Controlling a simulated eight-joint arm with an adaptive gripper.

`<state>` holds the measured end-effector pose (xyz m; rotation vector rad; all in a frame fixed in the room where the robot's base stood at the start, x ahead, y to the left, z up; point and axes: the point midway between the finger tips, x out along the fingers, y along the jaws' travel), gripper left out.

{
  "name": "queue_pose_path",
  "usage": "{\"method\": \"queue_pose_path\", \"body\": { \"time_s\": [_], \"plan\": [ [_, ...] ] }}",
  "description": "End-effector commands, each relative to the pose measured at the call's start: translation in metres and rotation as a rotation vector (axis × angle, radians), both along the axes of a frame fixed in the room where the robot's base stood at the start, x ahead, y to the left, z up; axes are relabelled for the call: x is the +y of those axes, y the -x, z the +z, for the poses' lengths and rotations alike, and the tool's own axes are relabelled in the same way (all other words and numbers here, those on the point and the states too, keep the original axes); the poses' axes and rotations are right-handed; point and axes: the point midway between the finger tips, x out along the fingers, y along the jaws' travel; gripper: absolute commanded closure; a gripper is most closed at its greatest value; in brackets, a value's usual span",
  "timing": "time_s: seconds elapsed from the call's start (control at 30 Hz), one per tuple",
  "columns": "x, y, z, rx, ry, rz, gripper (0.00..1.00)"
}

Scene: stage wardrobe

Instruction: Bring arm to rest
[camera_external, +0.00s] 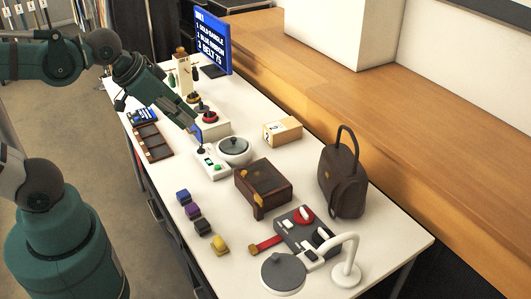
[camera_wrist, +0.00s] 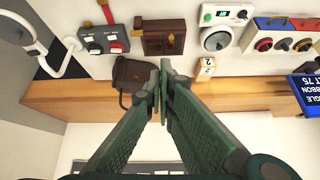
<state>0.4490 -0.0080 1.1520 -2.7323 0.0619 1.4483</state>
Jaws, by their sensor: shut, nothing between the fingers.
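My gripper (camera_external: 196,131) reaches out over the white table (camera_external: 300,178) from the upper left in the external view, near the white device with a round grey top. In the wrist view the two green fingers of my gripper (camera_wrist: 163,92) come together at their tips with nothing between them. My arm is stretched out over the table's far half. The exact height of the fingertips above the table is hard to tell.
A brown handbag (camera_external: 343,180), brown chest (camera_external: 263,188), grey switch box (camera_external: 306,231) and white lamp (camera_external: 346,272) stand to the right. Several small blocks (camera_external: 193,212) line the front edge. A blue screen (camera_external: 212,42) and dark tray (camera_external: 151,141) are farther back.

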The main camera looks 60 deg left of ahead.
Motion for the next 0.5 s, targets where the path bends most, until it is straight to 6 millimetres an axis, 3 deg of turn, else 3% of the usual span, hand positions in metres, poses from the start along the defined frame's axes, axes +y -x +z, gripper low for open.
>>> {"method": "queue_pose_path", "body": {
  "time_s": [0.5],
  "plan": [
    [0.0081, 0.0112, -0.0014, -0.025, 0.025, 0.058, 1.0]
  ]
}}
